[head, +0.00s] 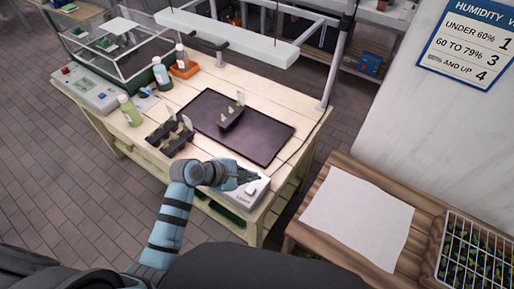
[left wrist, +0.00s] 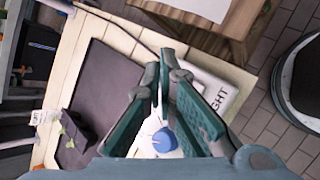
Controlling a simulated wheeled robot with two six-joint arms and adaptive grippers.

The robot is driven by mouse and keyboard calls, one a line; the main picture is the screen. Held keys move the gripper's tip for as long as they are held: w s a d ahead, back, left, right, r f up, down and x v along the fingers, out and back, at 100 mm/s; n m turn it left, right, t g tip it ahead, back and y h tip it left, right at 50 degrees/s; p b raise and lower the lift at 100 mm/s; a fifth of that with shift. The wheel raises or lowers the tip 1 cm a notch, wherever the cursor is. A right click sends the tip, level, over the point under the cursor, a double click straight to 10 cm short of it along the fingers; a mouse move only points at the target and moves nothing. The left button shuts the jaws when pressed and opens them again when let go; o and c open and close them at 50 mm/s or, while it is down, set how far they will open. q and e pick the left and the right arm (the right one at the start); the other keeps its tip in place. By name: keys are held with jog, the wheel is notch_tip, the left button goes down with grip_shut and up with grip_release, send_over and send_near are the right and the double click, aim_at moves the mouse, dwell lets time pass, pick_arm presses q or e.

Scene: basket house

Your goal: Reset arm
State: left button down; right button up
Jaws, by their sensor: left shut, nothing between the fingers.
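My left gripper (head: 252,176) is at the front right corner of the pale wooden bench (head: 285,98), above a white control box (head: 243,198). Its fingers are shut and empty. In the left wrist view the gripper (left wrist: 165,58) fills the middle, with its fingertips together. Part of the white box (left wrist: 225,82) with "GHT" lettering and a blue knob (left wrist: 165,140) shows behind the fingers. My right gripper is not in view.
A dark tray (head: 265,142) holds a small black seedling pot (head: 231,116). More seedling pots (head: 170,137), bottles (head: 130,111) and a glass case (head: 125,45) stand to the left. A side table with white paper (head: 357,215) and a wire crate (head: 470,255) is at right.

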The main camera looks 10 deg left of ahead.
pick_arm(q)
jog(key=s+a+f+m+g+y, duration=0.1)
jog(key=s+a+m+y, duration=0.2)
jog(key=s+a+m, duration=0.4)
jog(key=s+a+f+m+g+y, duration=0.1)
jog(key=s+a+m+y, duration=0.1)
jog(key=s+m, duration=0.55)
jog(key=s+a+m+g+y, duration=0.1)
jog(key=s+a+m+y, duration=0.3)
jog(key=s, duration=0.5)
notch_tip(320, 180, down, 24)
jog(key=s+a+g+h+b, duration=0.1)
jog(key=s+a+h+b, duration=0.1)
jog(key=b, duration=0.2)
jog(key=s+f+g+b, duration=0.1)
jog(key=s+f, duration=1.1)
jog(key=s, duration=0.1)
jog(key=shift+s+a+f+b, duration=0.25)
jog(key=shift+a+f+b, duration=0.1)
jog(key=shift+a+b, duration=0.05)
